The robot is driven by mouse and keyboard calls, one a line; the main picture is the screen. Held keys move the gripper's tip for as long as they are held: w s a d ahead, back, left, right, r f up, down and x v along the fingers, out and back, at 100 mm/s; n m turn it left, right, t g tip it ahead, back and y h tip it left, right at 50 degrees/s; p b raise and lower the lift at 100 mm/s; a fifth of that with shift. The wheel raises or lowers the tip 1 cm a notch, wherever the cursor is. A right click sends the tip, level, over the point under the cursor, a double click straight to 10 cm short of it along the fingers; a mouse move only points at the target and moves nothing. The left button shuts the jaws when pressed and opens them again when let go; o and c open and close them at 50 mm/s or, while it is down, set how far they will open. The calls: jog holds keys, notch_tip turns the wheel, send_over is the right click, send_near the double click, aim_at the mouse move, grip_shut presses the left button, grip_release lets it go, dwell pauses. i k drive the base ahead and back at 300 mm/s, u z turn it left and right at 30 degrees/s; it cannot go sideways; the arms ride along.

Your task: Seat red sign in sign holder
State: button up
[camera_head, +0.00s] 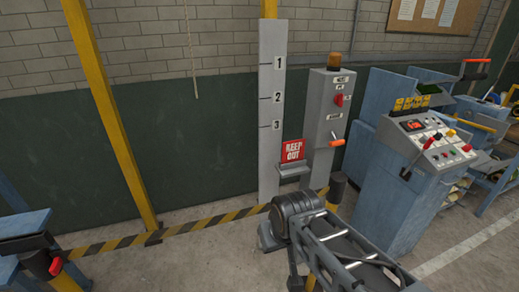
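The red sign (292,151) with white "KEEP OUT" lettering stands close to upright, slightly tilted in the picture, in front of the right edge of a grey numbered post. A small grey ledge-like piece (293,172), which looks like the sign holder, is directly below it. The sign's lower edge meets or overlaps the top of this piece in the picture; I cannot tell whether it is in a slot. My arm comes up from the bottom right, its dark rounded joint below the grey piece. My gripper does not show.
A grey control box (326,125) with an orange-handled lever stands right of the post. A blue console (400,190) is farther right. A yellow-black striped barrier (195,224) runs low across the front. A blue bench (25,225) is at the left.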

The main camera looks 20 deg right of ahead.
aim_at(37, 240)
jog(key=u, duration=0.15)
jog(key=i, duration=0.8)
jog(key=z, duration=0.55)
jog(key=i, duration=0.6)
jog(key=z, duration=0.4)
